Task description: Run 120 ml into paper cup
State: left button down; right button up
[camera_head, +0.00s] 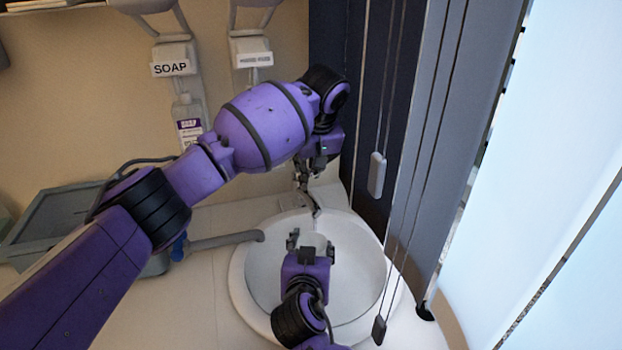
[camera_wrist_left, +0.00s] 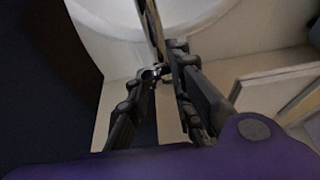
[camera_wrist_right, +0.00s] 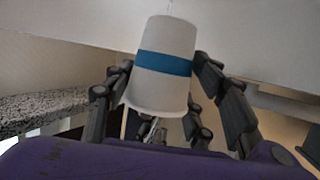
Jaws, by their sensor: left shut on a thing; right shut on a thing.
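The white paper cup (camera_head: 316,241) is over the basin in the head view. In the right wrist view the cup (camera_wrist_right: 164,62) has a blue band, and its narrower end points up in the picture. My right gripper (camera_head: 311,243) is shut around its sides. I cannot see inside the cup or tell any water level. My left gripper (camera_head: 303,184) is at the back of the basin, by a thin metal tap (camera_head: 315,204). In the left wrist view my left gripper (camera_wrist_left: 160,72) is shut on a small metal part of the tap, mostly hidden by the fingers.
The round white basin (camera_head: 262,285) is set in a pale counter (camera_head: 205,290). A grey pipe (camera_head: 225,240) reaches its left rim. A grey tray (camera_head: 60,215) is at left. A soap dispenser (camera_head: 188,120) is on the wall. Cords with a grey weight (camera_head: 377,175) hang at right.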

pick_arm(q)
jog(key=shift+w+r, duration=0.15)
jog(key=shift+r, duration=0.2)
jog(key=c, duration=1.7)
grip_release()
jog(key=shift+o, duration=0.7)
jog(key=shift+f, duration=0.2)
jog(key=v, duration=1.2)
